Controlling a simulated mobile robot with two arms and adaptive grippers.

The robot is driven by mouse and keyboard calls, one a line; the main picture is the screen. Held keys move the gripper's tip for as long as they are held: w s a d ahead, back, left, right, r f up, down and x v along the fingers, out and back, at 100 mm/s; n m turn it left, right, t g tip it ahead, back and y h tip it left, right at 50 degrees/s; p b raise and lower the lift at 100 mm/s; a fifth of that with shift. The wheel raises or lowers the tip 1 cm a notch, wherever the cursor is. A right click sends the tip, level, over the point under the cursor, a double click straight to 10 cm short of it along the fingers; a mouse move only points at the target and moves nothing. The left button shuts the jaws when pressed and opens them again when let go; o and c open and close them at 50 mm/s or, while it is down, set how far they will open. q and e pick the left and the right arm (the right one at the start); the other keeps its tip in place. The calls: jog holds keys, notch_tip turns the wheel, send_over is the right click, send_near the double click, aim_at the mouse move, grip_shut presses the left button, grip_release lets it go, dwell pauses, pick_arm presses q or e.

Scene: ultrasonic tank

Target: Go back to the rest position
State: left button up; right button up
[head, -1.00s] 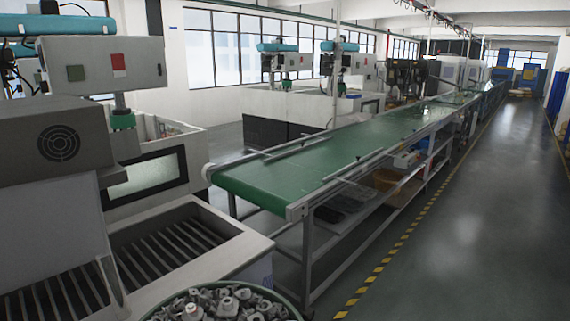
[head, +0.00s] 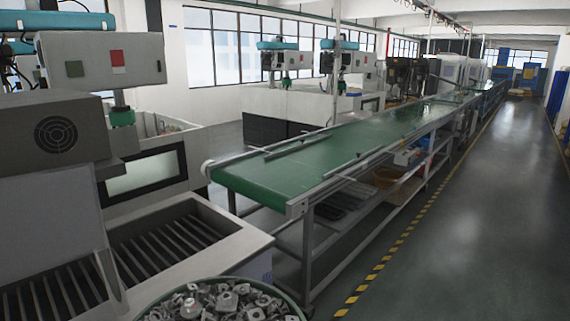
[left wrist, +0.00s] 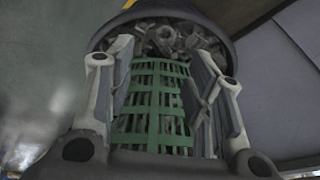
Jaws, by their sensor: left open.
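My left gripper (left wrist: 158,68) shows in the left wrist view with its two fingers spread apart, so it is open. A green grid-like basket (left wrist: 152,110) appears between the fingers in that view. Whether the fingers touch it I cannot tell. Beyond the fingertips is a round dark-walled bin (left wrist: 232,42) with grey metal parts (left wrist: 165,38) in it. In the head view a green-rimmed bin (head: 138,308) full of grey metal parts (head: 225,303) stands at the bottom edge, partly cut off. Neither of my grippers shows in the head view.
At left are a grey machine with a round vent (head: 56,134) and a slatted tank (head: 165,246). A green conveyor (head: 285,175) runs into the distance. Another machine (head: 290,115) stands behind it. Right of the yellow-black floor line (head: 375,272) the floor (head: 460,230) is clear.

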pick_arm(q)
jog(key=s+f+g+b, duration=0.15)
jog(key=s+f, duration=0.25)
jog(key=f, duration=0.9)
jog(key=s+f+b, duration=0.3)
jog(key=f, duration=1)
jog(key=s+a+f+b, duration=0.2)
jog(key=s+a+f, duration=0.1)
jog(key=s+f, duration=0.9)
jog(key=shift+s+a+f+b, duration=0.15)
jog(key=shift+s+f+b, duration=0.2)
jog(key=shift+s, duration=0.2)
jog(key=shift+g, duration=0.25)
